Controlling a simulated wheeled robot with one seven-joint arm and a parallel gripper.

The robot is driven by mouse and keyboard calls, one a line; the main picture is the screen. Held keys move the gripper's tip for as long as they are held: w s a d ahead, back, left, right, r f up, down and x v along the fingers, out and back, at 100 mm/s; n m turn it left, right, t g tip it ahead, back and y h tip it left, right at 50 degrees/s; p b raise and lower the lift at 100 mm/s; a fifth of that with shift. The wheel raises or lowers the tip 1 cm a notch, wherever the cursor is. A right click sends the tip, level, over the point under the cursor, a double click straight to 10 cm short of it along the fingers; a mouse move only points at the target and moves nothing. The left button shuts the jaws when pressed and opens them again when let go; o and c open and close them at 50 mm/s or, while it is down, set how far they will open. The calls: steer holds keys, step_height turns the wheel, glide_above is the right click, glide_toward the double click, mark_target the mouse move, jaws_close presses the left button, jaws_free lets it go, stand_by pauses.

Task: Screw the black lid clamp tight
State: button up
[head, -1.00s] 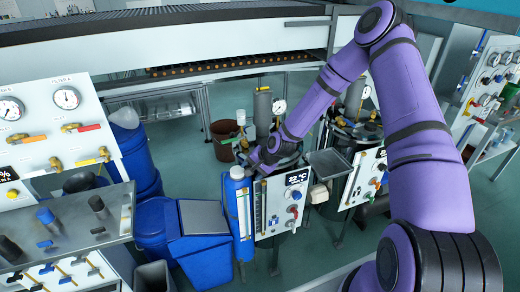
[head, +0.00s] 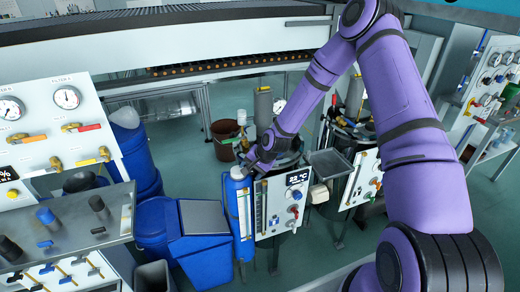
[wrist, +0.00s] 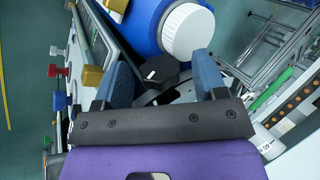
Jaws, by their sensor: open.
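My gripper (wrist: 162,68) shows in the wrist view with two blue fingers held apart. A black part (wrist: 172,74), likely the lid clamp, lies between and beyond the fingertips; whether they touch it I cannot tell. In the head view my gripper (head: 252,164) is low over the left side of the vessel's top, behind the front panel (head: 284,207) with the temperature display. The clamp cannot be made out there, as my arm and gripper cover much of the lid.
A blue cylinder (head: 239,215) with a white cap (wrist: 188,32) stands close beside the gripper. Coloured valve handles (wrist: 92,75) stick out along the panel edge. A second vessel with its own panel (head: 362,178) stands to the right. A blue bin (head: 200,245) stands at left.

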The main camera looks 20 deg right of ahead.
steer(key=shift+a+g+h, duration=0.3)
steer(key=shift+g+h, duration=0.1)
steer(key=shift+w+d, duration=0.1)
steer(key=shift+g+h, duration=0.4)
steer(key=v, duration=1.1)
steer(key=shift+d, duration=0.15)
steer(key=shift+d+f, duration=0.1)
steer(key=shift+d, duration=0.05)
